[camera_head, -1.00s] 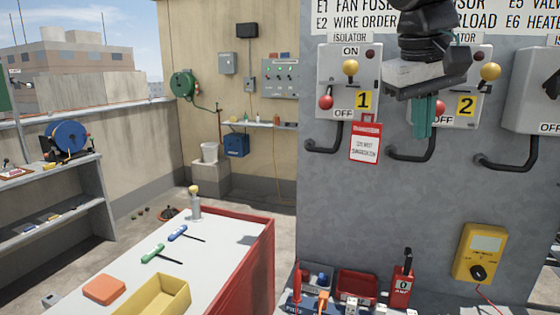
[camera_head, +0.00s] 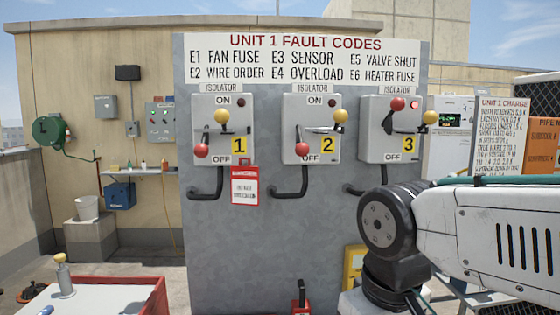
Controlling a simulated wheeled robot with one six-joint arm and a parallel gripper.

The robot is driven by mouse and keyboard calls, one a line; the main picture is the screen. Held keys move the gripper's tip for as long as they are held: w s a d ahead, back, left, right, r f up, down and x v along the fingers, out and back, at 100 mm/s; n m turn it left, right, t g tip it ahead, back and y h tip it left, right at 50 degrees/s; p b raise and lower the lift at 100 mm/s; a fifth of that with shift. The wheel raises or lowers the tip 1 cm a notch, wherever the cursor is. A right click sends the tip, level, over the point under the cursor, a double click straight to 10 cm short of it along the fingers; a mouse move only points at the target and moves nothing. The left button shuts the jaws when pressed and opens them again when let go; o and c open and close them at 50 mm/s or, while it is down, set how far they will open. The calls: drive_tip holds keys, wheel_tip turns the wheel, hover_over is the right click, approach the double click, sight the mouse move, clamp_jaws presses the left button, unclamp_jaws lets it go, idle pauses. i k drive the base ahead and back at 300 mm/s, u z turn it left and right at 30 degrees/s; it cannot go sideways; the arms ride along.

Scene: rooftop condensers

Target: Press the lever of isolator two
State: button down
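Isolator two (camera_head: 297,128) is a grey box on the grey panel, with a yellow label "2". Its lever with a red knob (camera_head: 302,150) points down beside OFF. A yellow knob (camera_head: 340,116) sticks out at its right side. Its small lamp (camera_head: 332,102) looks dark red. Nothing touches the box. My white arm with a dark joint crosses the lower right of the view. My gripper is not in view.
Isolator one (camera_head: 204,128) is to the left, its red knob low, with a red and white tag (camera_head: 245,186) hanging below. Isolator three (camera_head: 374,150) is to the right, its red knob raised. Black curved pipes (camera_head: 290,193) run below the boxes. A fault code sign (camera_head: 305,60) is above.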

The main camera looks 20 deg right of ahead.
sight(302, 149)
drive_tip(key=k, duration=1)
drive_tip(key=z, duration=0.5)
drive_tip(key=i, duration=0.7)
drive_tip(key=u, duration=0.45)
